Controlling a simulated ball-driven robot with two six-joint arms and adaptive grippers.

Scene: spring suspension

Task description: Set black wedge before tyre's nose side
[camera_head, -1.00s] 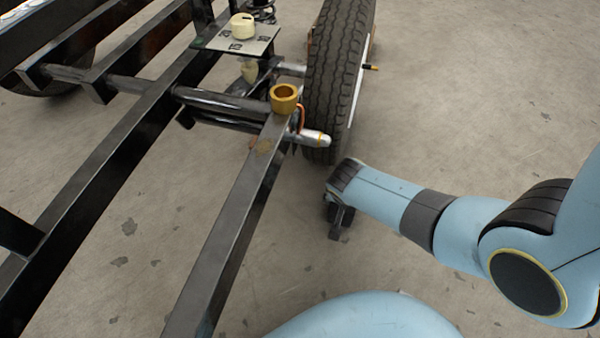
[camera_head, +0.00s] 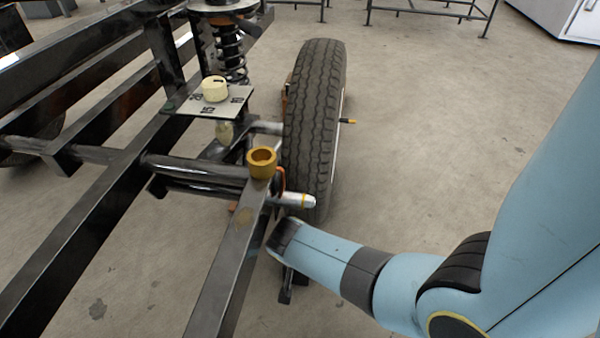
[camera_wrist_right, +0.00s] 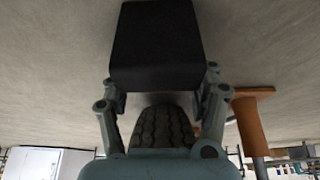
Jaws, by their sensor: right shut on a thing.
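The tyre (camera_head: 315,125) stands upright on the floor beside the black chassis, and its tread faces me in the right wrist view (camera_wrist_right: 160,127). My right gripper (camera_head: 286,290) is low at the tyre's near end, close to the chassis rail. In the right wrist view the right gripper (camera_wrist_right: 158,88) is shut on the black wedge (camera_wrist_right: 155,45), with a finger on each side of it. The tyre shows beyond the wedge and fingers, apart from the wedge in that view. In the head view the wedge is mostly hidden or too dark to separate from the gripper. My left gripper is out of view.
A chassis rail (camera_head: 230,275) runs just left of my right gripper. A silver axle end (camera_head: 295,201) and a brass cup (camera_head: 262,162) sit above it. An orange-brown piece (camera_wrist_right: 250,125) is beside the tyre. The floor (camera_head: 430,130) right of the tyre is clear.

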